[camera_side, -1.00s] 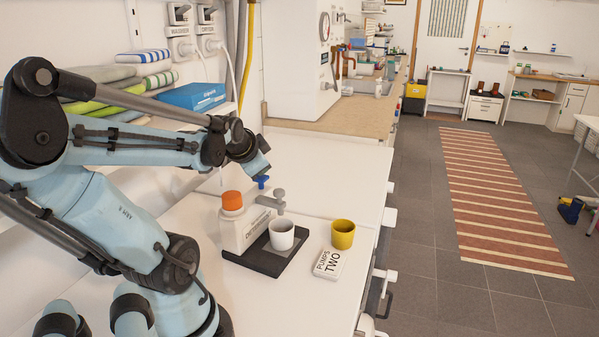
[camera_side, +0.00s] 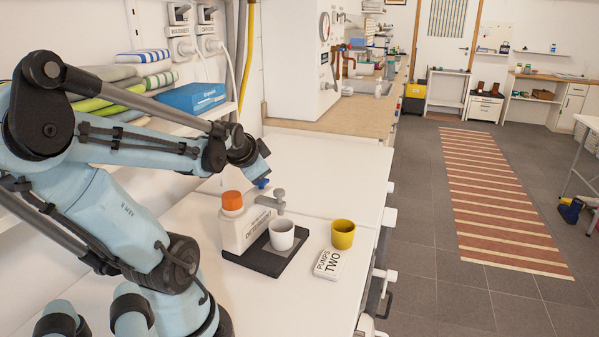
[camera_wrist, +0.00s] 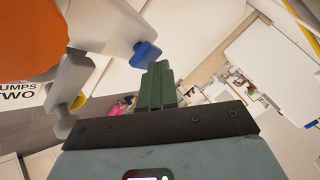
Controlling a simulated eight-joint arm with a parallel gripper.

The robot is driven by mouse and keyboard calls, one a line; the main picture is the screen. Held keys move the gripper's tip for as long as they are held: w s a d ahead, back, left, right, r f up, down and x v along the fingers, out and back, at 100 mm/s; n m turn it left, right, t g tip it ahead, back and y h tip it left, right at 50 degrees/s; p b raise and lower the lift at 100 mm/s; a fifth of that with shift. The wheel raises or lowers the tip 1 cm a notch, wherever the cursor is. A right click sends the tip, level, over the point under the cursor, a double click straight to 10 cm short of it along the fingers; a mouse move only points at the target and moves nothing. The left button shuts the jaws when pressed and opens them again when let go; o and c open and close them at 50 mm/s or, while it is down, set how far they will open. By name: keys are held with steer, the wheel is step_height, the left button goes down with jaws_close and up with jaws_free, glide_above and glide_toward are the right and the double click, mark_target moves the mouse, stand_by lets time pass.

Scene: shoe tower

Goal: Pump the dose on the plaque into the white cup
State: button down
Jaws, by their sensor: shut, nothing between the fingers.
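A white dispenser bottle (camera_side: 240,230) with an orange cap (camera_side: 232,201) stands on a black base (camera_side: 262,262). It has a grey spout (camera_side: 279,200) and a blue pump piece (camera_side: 262,184), which also shows in the wrist view (camera_wrist: 147,55). The white cup (camera_side: 281,234) stands upright on the base below the spout. The plaque (camera_side: 328,264) reads "PUMPS TWO". My gripper (camera_side: 264,173) is at the blue piece, from above in the side view. In the wrist view its green fingers (camera_wrist: 158,72) are shut and empty, close beside the blue piece. I cannot tell whether they touch.
A yellow cup (camera_side: 343,234) stands right of the base, behind the plaque. The white worktop (camera_side: 225,300) is clear in front. The worktop's right edge drops to the floor.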

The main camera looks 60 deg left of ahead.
steer(key=shift+r, duration=1.2)
steer(key=shift+r, duration=2.5)
stand_by(0.5)
step_height(320, 180, up, 4)
steer(key=shift+f, duration=0.1)
stand_by(0.3)
glide_above(260, 182)
steer(key=shift+f, duration=4.4)
